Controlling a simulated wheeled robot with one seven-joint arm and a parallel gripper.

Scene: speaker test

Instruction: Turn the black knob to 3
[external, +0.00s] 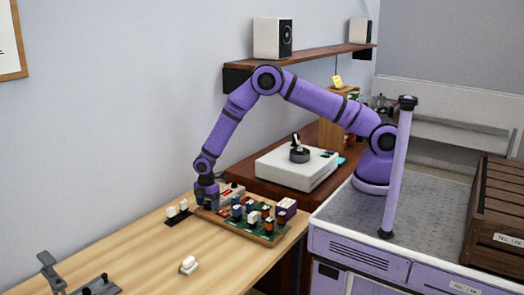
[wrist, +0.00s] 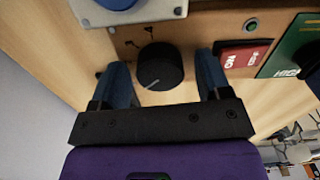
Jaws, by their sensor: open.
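The black knob (wrist: 160,66) is round, with a pale pointer line on its face. In the wrist view, the line points toward the lower left of the picture. Small dark marks (wrist: 140,36) sit beside the knob on the wooden panel (wrist: 200,24); I cannot read them clearly. My gripper (wrist: 162,70) is open, with one blue finger on each side of the knob. Gaps seem to show between fingers and knob; I cannot tell if either touches. In the external view, my gripper (external: 207,198) is down at the panel's left end, and the knob is hidden there.
A blue part (wrist: 117,3) on a grey plate is close above. Bare table (external: 130,255) lies left of the panel.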

